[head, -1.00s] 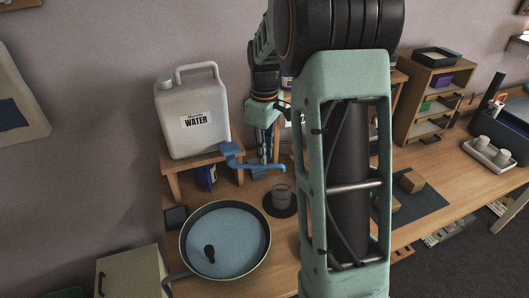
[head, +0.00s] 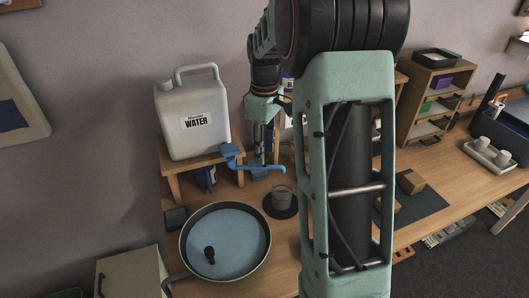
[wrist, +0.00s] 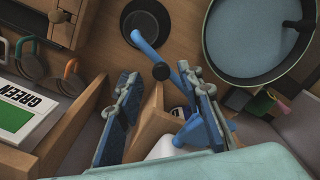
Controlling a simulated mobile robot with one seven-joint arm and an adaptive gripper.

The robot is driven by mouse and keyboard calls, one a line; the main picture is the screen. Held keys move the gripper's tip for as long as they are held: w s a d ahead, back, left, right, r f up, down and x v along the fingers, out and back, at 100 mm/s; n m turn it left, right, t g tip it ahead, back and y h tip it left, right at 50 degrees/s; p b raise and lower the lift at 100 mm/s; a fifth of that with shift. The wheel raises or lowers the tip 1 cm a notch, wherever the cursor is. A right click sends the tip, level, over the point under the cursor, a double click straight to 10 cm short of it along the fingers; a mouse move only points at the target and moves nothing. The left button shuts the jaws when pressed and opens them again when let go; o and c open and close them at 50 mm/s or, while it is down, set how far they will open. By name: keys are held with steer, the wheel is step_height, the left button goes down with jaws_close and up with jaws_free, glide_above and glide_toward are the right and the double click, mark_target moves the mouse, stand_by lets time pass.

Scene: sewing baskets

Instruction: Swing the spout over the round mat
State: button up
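The blue spout (head: 262,168) sticks out to the right from the tap at the foot of the white water jug (head: 190,118). In the wrist view the spout (wrist: 170,68) runs from the tap beside my right finger up towards the mat. The dark round mat (head: 272,211) lies on the table in front of the spout, with a clear glass (head: 283,193) on it. The mat also shows in the wrist view (wrist: 128,30). My gripper (wrist: 163,100) is open, its fingers apart near the spout. I cannot tell whether a finger touches it.
A pan (head: 184,252) with a blue inside and a dark item in it stands left of the mat. The jug sits on a wooden stand (head: 173,184). Mugs (wrist: 28,62) and a box marked GREEN (wrist: 20,118) are left of my gripper in the wrist view.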

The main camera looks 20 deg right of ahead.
step_height(320, 180, up, 11)
steer(key=shift+f, duration=0.2)
stand_by(0.4)
